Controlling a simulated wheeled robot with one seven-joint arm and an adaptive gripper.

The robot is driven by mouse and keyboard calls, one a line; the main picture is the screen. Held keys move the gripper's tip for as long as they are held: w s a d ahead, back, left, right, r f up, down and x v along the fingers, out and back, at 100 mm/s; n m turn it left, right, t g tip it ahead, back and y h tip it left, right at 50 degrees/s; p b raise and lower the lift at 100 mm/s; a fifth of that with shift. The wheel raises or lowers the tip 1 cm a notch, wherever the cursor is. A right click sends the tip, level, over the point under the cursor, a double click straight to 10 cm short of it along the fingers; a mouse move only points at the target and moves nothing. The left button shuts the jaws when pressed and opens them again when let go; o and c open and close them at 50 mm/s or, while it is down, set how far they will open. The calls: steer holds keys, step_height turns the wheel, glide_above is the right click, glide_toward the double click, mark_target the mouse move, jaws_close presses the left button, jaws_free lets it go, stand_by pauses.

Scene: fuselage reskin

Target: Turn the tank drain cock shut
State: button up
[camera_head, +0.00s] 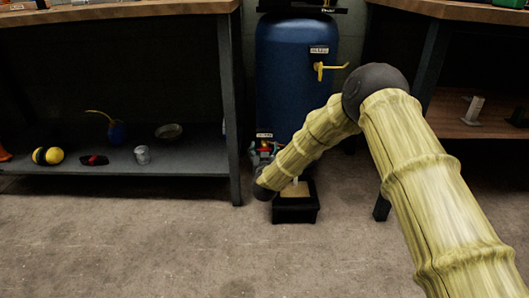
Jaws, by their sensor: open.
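A blue tank (295,85) stands upright at the back, between two benches. A small label (264,135) sits low on its left side. Just below it shows a small red and yellow part (265,146), likely the drain cock; its handle angle is too small to read. My gripper (261,154) is a small grey shape at this spot, beyond my dark wrist, and is open. It overlaps the red and yellow part in the view; I cannot tell whether they touch. My sleeved forearm hides the tank's lower right. A yellow lever (325,68) sticks out higher on the tank.
A black tray (296,212) stands on the floor below my forearm. The left bench's lower shelf (200,180) holds earmuffs (48,155), a can (142,154) and a dish (169,131). A bench leg (230,110) rises left of the tank. The front floor is clear.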

jaws_close()
steer(key=shift+m+p, duration=0.4)
steer(key=shift+p, duration=0.25)
steer(key=m+p, duration=0.2)
steer(key=shift+r+p, duration=0.2)
steer(key=shift+p, duration=0.1)
steer(key=m+p, duration=0.4)
steer(key=m, duration=0.2)
steer(key=shift+f+p, duration=0.15)
steer(key=shift+p, duration=0.25)
steer(key=m+p, duration=0.1)
steer(key=m, duration=0.4)
steer(key=shift+f+p, duration=0.1)
steer(key=shift+p, duration=0.25)
steer(key=shift+s+m+p, duration=0.1)
steer(key=shift+m+p, duration=0.2)
steer(key=shift+m, duration=1.7)
steer(key=shift+f, duration=0.1)
